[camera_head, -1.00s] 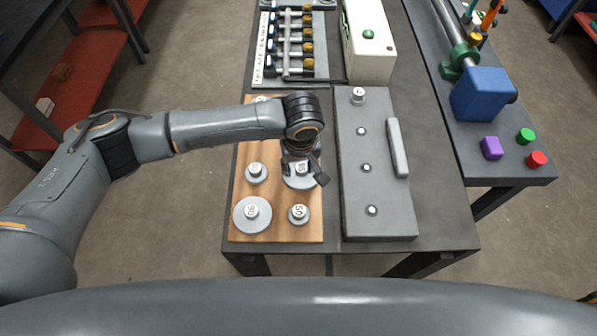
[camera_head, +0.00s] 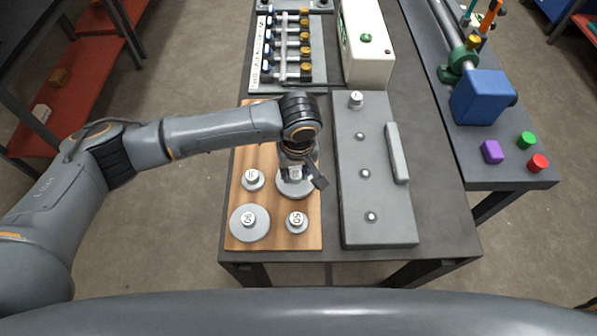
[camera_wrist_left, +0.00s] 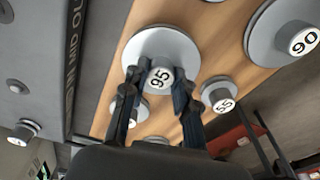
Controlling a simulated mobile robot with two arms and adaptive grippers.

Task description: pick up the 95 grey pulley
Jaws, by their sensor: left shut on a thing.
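The grey 95 pulley (camera_head: 293,190) is a round disc with a raised white-topped hub, on the wooden board (camera_head: 272,240). My left gripper (camera_head: 297,174) comes down over it from above. In the left wrist view its two fingers (camera_wrist_left: 157,82) stand on either side of the hub of the 95 pulley (camera_wrist_left: 160,45), shut on it; the label 95 reads clearly between them. The head view partly hides the hub behind the gripper. The disc looks flat and at or close to the board; I cannot tell if there is a gap. My right gripper is not in view.
The 90 pulley (camera_head: 236,225), 50 pulley (camera_head: 296,229) and 55 pulley (camera_head: 246,184) stand close by on the board. A grey plate with several pegs (camera_head: 380,220) lies right of the board. A cream box (camera_head: 368,62) stands behind it.

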